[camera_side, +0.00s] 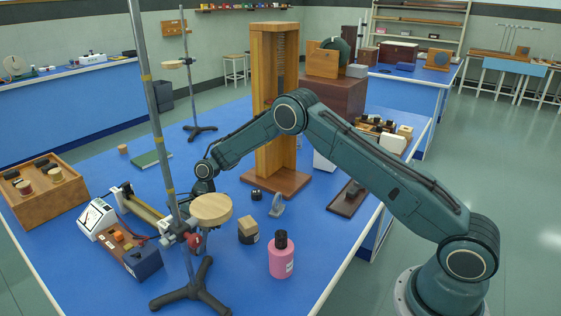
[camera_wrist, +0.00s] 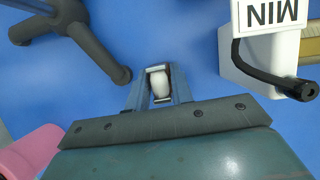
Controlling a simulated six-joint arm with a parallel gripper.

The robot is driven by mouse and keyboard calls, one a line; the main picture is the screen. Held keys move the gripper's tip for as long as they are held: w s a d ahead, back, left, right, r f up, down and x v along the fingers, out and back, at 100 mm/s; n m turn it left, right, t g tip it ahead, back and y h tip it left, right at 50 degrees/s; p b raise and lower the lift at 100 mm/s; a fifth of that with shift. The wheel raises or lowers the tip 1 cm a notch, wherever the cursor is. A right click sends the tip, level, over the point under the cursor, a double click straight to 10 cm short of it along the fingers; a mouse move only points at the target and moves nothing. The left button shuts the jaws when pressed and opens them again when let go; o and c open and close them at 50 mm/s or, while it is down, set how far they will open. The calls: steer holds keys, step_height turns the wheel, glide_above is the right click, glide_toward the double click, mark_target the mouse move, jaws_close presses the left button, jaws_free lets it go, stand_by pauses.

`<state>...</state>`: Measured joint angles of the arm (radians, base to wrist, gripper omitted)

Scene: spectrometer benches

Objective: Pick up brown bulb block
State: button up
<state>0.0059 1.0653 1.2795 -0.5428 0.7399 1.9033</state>
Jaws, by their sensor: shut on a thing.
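My gripper (camera_wrist: 159,74) points down over the blue tabletop in the wrist view. Its two fingers are closed around a small pale, rounded piece like a bulb (camera_wrist: 160,86). No brown body of the bulb block is distinguishable there; the lower part is hidden by my gripper. In the side view my wrist hangs just behind the round wooden disc of a stand, which hides the fingers and what they hold. I cannot tell whether the held piece touches the table.
A retort stand with a wooden disc (camera_side: 211,207) and tall rod is close by; its dark foot (camera_wrist: 103,50) shows at upper left in the wrist view. A white meter (camera_side: 97,217), pink bottle (camera_side: 281,258) and tall wooden frame (camera_side: 273,100) stand around.

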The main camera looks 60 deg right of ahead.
steer(key=shift+r, duration=0.1)
steer(key=shift+r, duration=0.45)
steer(key=v, duration=0.2)
steer(key=shift+r, duration=0.3)
steer(key=d, duration=1.7)
steer(key=shift+w+d, duration=0.2)
steer(key=shift+w, duration=0.2)
